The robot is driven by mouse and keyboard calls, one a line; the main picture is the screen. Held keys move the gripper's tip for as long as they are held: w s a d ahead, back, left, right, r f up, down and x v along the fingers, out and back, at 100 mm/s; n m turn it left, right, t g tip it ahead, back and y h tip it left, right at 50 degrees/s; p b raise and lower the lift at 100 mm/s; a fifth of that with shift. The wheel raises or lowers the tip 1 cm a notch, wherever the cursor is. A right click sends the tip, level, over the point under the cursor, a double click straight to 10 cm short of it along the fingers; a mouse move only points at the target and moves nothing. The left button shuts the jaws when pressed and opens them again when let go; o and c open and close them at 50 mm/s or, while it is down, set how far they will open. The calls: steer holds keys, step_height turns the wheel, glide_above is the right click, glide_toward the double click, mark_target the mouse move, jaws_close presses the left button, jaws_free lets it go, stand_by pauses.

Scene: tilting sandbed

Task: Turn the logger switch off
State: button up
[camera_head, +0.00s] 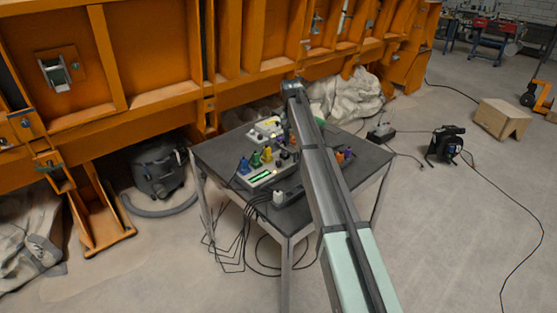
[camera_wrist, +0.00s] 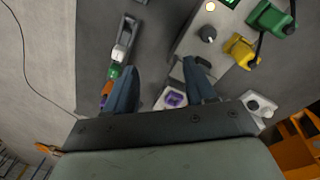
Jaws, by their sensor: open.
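On the table stands a grey box with a green display (camera_head: 260,176) and blue, yellow and green levers or plugs along it. I cannot tell for sure which item is the logger switch. In the wrist view a grey panel (camera_wrist: 190,40) carries a dark round knob (camera_wrist: 208,33) and a lit button (camera_wrist: 210,6). My gripper (camera_wrist: 162,72) is open and empty, its fingers pointing over the tabletop beside this panel. A white piece with a purple part (camera_wrist: 174,99) shows between the fingers, lower down.
The dark table (camera_head: 220,152) has cables hanging from its near side. Yellow (camera_wrist: 240,48) and green (camera_wrist: 270,17) pieces stand right of the knob. A white-and-green item (camera_wrist: 120,55) lies left of the fingers. An orange steel frame (camera_head: 150,95) rises behind; a black vacuum (camera_head: 158,170) stands left.

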step_height(320, 180, up, 3)
steer(key=m+y, duration=0.1)
glide_above(278, 161)
step_height(278, 161, down, 14)
steer(key=shift+s+d+f, duration=0.1)
steer(key=shift+s, duration=0.05)
jaws_close()
stand_by(0.6)
